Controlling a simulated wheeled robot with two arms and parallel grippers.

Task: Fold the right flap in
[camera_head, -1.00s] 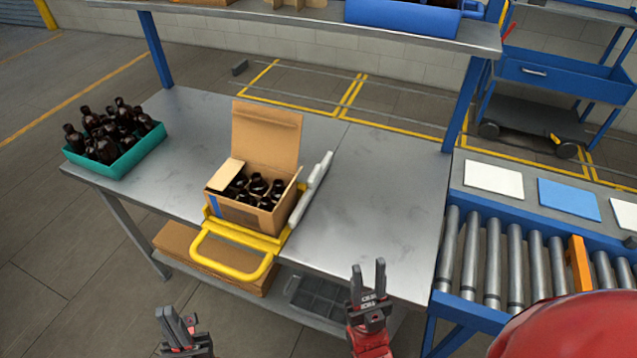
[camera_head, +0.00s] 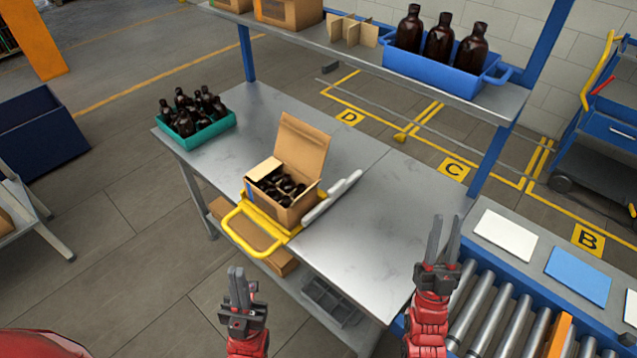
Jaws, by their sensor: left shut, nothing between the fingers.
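An open cardboard box (camera_head: 273,207) with dark bottles inside stands on a yellow fixture (camera_head: 258,250) on the metal table. Its tall back flap (camera_head: 302,146) stands up. A pale left flap (camera_head: 263,171) lies inward over the left part of the opening. The right flap is hard to tell from the right wall at this size. A white bar (camera_head: 331,199) lies beside the box's right side. My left gripper (camera_head: 239,276) is shut and empty, in front of the table and below the fixture. My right gripper (camera_head: 447,228) is open and empty, right of the box and apart from it.
A teal tray (camera_head: 203,135) of bottles stands at the table's far left. A shelf (camera_head: 350,48) with a blue bin (camera_head: 433,73) spans above the back. A roller conveyor (camera_head: 502,312) lies to the right.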

